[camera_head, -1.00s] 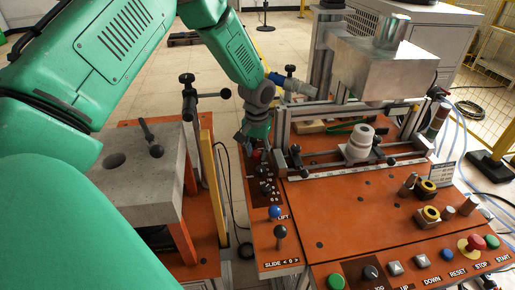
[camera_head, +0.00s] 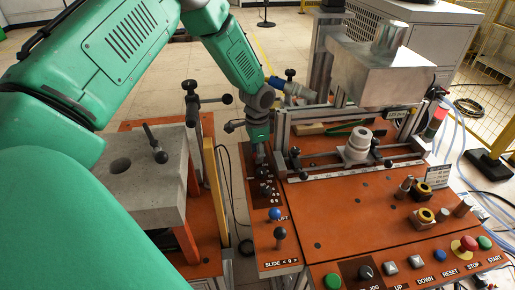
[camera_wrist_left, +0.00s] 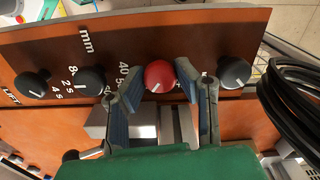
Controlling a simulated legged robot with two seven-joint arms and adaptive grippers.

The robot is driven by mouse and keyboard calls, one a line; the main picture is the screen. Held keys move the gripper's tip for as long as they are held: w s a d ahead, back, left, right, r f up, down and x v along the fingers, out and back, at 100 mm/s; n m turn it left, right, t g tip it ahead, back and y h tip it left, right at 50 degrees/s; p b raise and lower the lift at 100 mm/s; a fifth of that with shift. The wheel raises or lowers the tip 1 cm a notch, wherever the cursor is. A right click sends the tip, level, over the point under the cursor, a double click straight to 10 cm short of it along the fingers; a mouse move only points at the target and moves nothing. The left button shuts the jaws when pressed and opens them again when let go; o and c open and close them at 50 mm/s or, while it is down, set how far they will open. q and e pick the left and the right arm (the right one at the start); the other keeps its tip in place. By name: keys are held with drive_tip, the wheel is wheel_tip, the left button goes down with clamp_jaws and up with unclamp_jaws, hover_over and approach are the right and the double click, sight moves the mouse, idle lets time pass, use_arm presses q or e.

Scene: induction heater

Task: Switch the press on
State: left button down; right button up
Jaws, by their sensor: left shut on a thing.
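The press (camera_head: 385,70) stands at the back of an orange bench, with a metal block and cylinder on top. Its left control strip holds a row of knobs. My left gripper (camera_head: 262,168) reaches down over the far end of this strip. In the left wrist view, a round red knob (camera_wrist_left: 159,76) sits between the two fingers of my left gripper (camera_wrist_left: 158,82), which is shut on it. In the head view the gripper hides the red knob. My right gripper is in neither view.
Black knobs (camera_wrist_left: 92,79) (camera_wrist_left: 234,72) flank the red one closely. A blue-topped lift lever (camera_head: 275,213) and a slide lever (camera_head: 280,232) stand nearer on the strip. Front buttons include a red stop button (camera_head: 468,243). A grey block (camera_head: 140,185) stands left. Black cables (camera_wrist_left: 292,95) hang beside the strip.

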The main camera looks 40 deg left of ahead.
use_arm(q)
drive_tip(key=shift+w+r+m, duration=0.2)
drive_tip(key=shift+w+m, duration=0.15)
drive_tip(key=shift+m, duration=0.45)
drive_tip(key=c, duration=1.2)
unclamp_jaws()
drive_tip(key=shift+f, duration=0.2)
